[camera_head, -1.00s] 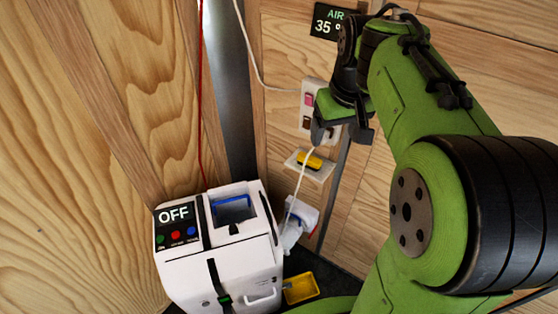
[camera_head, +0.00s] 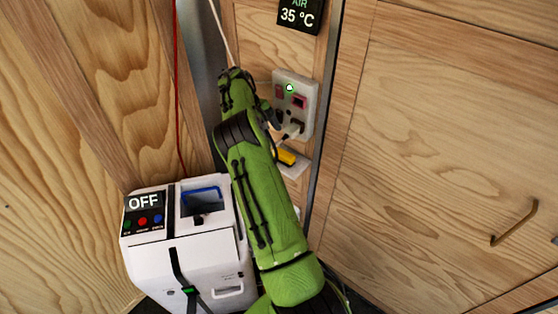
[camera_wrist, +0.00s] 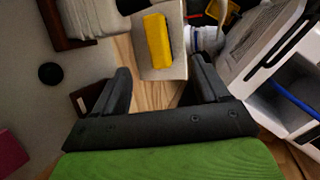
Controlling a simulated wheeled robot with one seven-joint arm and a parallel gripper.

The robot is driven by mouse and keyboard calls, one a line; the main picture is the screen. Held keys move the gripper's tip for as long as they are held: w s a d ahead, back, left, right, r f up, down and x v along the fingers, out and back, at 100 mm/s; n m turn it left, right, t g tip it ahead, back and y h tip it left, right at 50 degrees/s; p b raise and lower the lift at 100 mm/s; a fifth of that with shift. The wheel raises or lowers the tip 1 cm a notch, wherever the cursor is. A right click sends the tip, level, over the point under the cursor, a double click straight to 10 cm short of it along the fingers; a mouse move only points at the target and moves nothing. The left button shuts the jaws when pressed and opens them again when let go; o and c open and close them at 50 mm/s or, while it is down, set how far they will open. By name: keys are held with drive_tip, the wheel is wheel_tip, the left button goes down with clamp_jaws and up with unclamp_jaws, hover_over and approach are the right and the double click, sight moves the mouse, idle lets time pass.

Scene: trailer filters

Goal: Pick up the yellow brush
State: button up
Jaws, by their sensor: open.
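The yellow brush (camera_head: 287,157) lies on a small pale shelf (camera_head: 297,168) on the wooden wall, below the socket panel; my arm covers part of the shelf in the head view. In the wrist view the brush (camera_wrist: 158,41) lies on the pale shelf (camera_wrist: 178,66), beyond my fingertips and roughly centred between them. My gripper (camera_wrist: 163,75) is open and empty, with its two dark fingers apart from the brush. In the head view the gripper is mostly hidden by my arm, near the socket panel.
The socket panel (camera_head: 294,105) with a plugged-in cable is just above the shelf. A white machine marked OFF (camera_head: 190,245) stands below left. A metal corner post (camera_head: 207,80) rises behind my arm. The wooden wall (camera_head: 430,120) at right is clear apart from a handle (camera_head: 515,224).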

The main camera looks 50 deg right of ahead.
sight(281, 153)
drive_tip(key=b+x, duration=0.2)
drive_tip(key=x, duration=0.8)
drive_tip(key=shift+s+d+f, duration=0.1)
drive_tip(key=shift+d, duration=0.05)
drive_tip(key=c, duration=1.2)
